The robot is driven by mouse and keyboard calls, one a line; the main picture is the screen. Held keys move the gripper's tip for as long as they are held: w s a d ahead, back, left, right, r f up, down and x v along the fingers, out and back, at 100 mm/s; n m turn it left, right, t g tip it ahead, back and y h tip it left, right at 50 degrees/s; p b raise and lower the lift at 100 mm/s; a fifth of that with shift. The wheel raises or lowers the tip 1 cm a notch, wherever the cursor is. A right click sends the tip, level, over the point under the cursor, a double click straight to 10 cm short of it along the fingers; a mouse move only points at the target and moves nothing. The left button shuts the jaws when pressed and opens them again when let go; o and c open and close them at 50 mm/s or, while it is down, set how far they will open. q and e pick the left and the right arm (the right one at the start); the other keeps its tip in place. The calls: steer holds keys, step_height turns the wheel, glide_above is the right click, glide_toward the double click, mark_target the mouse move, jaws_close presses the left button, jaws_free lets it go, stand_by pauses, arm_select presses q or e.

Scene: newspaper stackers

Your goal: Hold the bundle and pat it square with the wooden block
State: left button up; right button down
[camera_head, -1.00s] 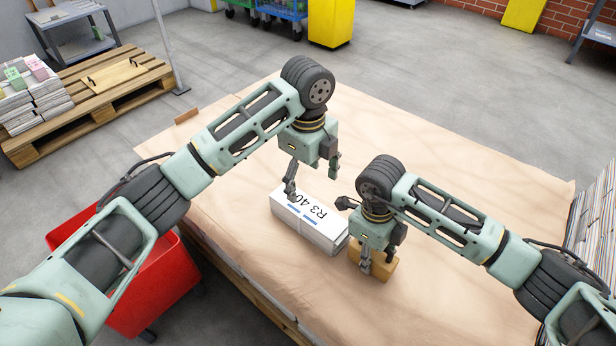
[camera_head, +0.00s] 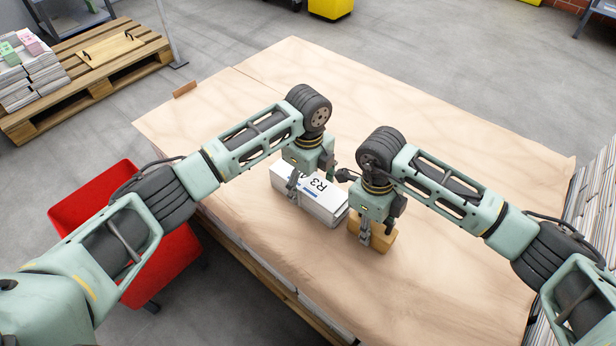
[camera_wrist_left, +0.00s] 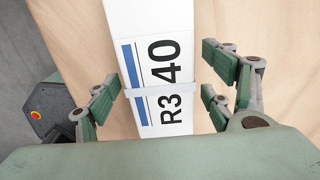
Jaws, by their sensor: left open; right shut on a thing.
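The bundle (camera_head: 325,205) is a white, strapped stack with a label reading "R3 40", lying flat on the brown paper sheet. My left gripper (camera_head: 312,177) is above it, pointing down, with a finger on each long side. In the left wrist view the open fingers (camera_wrist_left: 160,92) stand apart from the bundle (camera_wrist_left: 150,60), with a gap on each side; the strap crosses between them. My right gripper (camera_head: 378,228) is shut on the wooden block (camera_head: 381,240), a tan block just right of the bundle's near end. The right fingers partly hide the block.
The brown paper sheet (camera_head: 450,180) covers a wide stack and is clear behind and to the right. A red bin (camera_head: 100,205) stands at left below my left arm. A pallet (camera_head: 90,85) holds paper stacks at back left. More stacked papers (camera_head: 590,215) are at far right.

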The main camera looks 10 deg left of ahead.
arm_select(q)
jaws_close()
stand_by(0.8)
arm_select(e)
steer(key=shift+w+a, duration=0.5)
steer(key=shift+a, duration=0.15)
stand_by(0.9)
arm_select(q)
steer(key=shift+d+r, duration=0.1)
steer(key=shift+d, duration=0.1)
arm_select(e)
steer(key=shift+a, duration=0.15)
stand_by(0.6)
arm_select(q)
steer(key=shift+a, duration=0.1)
arm_select(e)
steer(key=shift+s+d, duration=0.5)
steer(key=shift+d, duration=0.3)
steer(key=shift+s+d, duration=0.45)
steer(key=shift+d, duration=0.3)
steer(key=shift+r, duration=0.1)
